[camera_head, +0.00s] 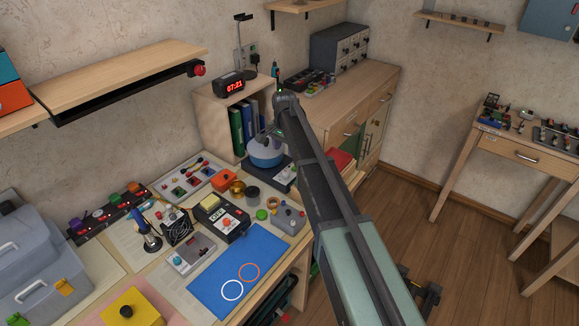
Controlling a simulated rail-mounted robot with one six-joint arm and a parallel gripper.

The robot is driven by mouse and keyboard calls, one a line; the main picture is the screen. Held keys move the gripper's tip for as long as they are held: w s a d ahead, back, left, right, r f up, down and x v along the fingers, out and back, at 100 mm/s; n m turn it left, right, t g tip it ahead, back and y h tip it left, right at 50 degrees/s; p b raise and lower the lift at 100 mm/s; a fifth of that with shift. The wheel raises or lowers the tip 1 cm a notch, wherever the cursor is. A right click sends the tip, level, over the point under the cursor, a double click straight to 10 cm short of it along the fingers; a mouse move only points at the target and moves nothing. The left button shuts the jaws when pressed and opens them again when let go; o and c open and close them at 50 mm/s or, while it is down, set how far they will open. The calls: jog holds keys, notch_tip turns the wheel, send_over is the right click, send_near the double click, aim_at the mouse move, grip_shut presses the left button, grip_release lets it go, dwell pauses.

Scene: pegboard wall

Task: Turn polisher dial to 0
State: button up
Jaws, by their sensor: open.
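The machine with a round blue bowl (267,152) and a dark base (281,178), which looks like the polisher, stands at the back of the bench, in front of the book cubby. A small pale spot on the right of its base may be the dial, but its setting is too small to read. My arm rises from the lower right and passes just right of the machine, hiding part of that side. My gripper (270,131) is small and dark, appears just above the blue bowl, and is open and empty. I cannot tell whether it touches the machine.
A shelf (120,80) overhangs the left.

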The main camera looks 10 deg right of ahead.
aim_at(286, 172)
notch_tip(286, 172, down, 11)
jog(key=b, duration=1.1)
jog(key=shift+w+d+f, duration=0.1)
jog(key=shift+d, duration=0.05)
jog(key=c, duration=0.9)
